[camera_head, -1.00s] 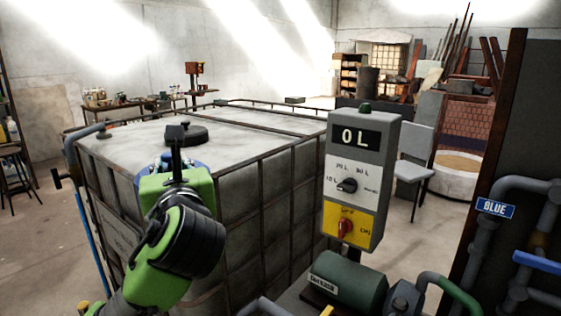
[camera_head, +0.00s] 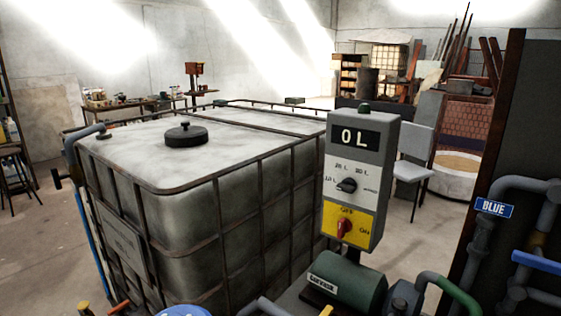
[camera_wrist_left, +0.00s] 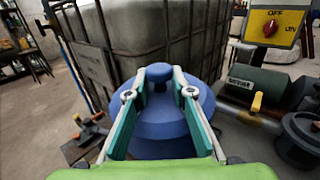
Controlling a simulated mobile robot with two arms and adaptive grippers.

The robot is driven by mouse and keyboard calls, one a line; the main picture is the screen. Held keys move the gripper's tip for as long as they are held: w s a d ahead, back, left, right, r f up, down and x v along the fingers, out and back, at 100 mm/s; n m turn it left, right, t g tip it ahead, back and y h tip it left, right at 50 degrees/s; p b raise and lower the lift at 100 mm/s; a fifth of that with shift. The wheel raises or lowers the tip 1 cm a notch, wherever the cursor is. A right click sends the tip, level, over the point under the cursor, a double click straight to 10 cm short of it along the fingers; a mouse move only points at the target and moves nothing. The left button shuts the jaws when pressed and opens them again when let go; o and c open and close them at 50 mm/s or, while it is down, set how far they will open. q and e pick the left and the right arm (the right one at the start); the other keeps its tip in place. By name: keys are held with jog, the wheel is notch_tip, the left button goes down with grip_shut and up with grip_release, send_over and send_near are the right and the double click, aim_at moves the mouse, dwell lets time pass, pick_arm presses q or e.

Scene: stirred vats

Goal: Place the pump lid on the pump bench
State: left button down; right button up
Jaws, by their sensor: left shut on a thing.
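A round blue lid with a knob on top, which I take for the pump lid, shows large in the left wrist view (camera_wrist_left: 160,120). My left gripper (camera_wrist_left: 161,84) is shut on its knob, one teal finger on each side. In the head view only a sliver of the lid (camera_head: 184,311) shows at the bottom edge, and the gripper itself is out of that frame. A green motor (camera_head: 345,282) with grey pump parts (camera_head: 405,296) stands at the lower right. I cannot tell which surface is the pump bench. My right gripper is not in view.
A caged white tank (camera_head: 200,225) with a black cap (camera_head: 186,134) stands close ahead. A control box (camera_head: 362,180) reading 0 L rises beside it. Grey pipes (camera_head: 525,185) with a BLUE label stand at the right. A dark board (camera_wrist_left: 85,143) with tools lies low left.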

pick_arm(q)
jog(key=shift+s+d+f+h, duration=0.25)
jog(key=shift+s+f, duration=0.1)
jog(key=shift+f, duration=0.3)
jog(key=shift+s+d+f+h, duration=0.15)
jog(key=shift+s+f+h, duration=0.15)
jog(key=shift+f, duration=0.3)
jog(key=d, duration=0.2)
jog(key=d+m, duration=0.1)
jog(key=shift+w+h, duration=0.25)
jog(key=shift+h, duration=0.1)
jog(key=shift+w+d+r, duration=0.15)
jog(key=shift+d+r, duration=0.05)
jog(key=shift+d, duration=0.25)
jog(key=shift+n+y, duration=0.3)
jog(key=shift+y, duration=0.3)
jog(key=shift+s+a, duration=0.2)
jog(key=shift+a, duration=0.95)
jog(key=shift+s+a, duration=0.15)
jog(key=shift+a, duration=1)
